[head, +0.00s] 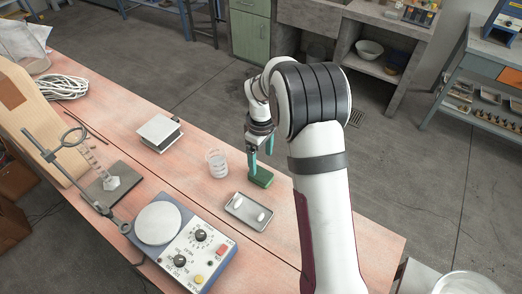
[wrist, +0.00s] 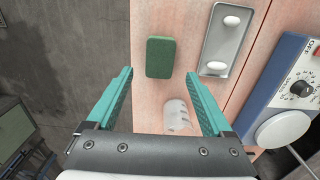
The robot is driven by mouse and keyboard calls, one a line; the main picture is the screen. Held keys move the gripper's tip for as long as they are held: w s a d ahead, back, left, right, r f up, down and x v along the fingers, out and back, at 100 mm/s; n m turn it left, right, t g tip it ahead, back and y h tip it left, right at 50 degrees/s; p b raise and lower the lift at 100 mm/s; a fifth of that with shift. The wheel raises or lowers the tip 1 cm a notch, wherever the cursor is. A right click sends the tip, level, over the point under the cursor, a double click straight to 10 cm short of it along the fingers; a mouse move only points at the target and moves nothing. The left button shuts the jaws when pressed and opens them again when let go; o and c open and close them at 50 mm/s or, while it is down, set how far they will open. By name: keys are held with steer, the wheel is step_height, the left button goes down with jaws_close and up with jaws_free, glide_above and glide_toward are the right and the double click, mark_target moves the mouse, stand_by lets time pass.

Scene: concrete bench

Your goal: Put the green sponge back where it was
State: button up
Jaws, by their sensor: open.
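The green sponge (head: 261,177) lies flat on the pinkish bench top, between a clear beaker and the bench's far edge. In the wrist view the sponge (wrist: 160,57) lies ahead of the fingertips, between their lines, with nothing touching it there. My gripper (head: 261,151) points down just above and behind the sponge in the head view. In the wrist view my gripper (wrist: 157,72) has its two teal fingers wide apart and empty. The exact height of the fingertips over the sponge is hard to tell.
A metal tray (head: 238,222) with two white pieces lies close by the sponge. A clear beaker (head: 217,163) stands to its left. The bench edge is close beside the sponge.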

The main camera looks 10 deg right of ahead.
steer(key=s+a+r+m, duration=0.2)
steer(key=s+r+m, duration=0.5)
steer(key=s+r, duration=0.85)
steer(key=s+a+f+m+y, duration=0.1)
steer(key=s+m, duration=0.6)
steer(key=s, duration=0.9)
steer(key=shift+s+a+f+m+y, duration=0.15)
steer(key=shift+a+f+m+y, duration=0.15)
steer(key=shift+f+y, duration=0.1)
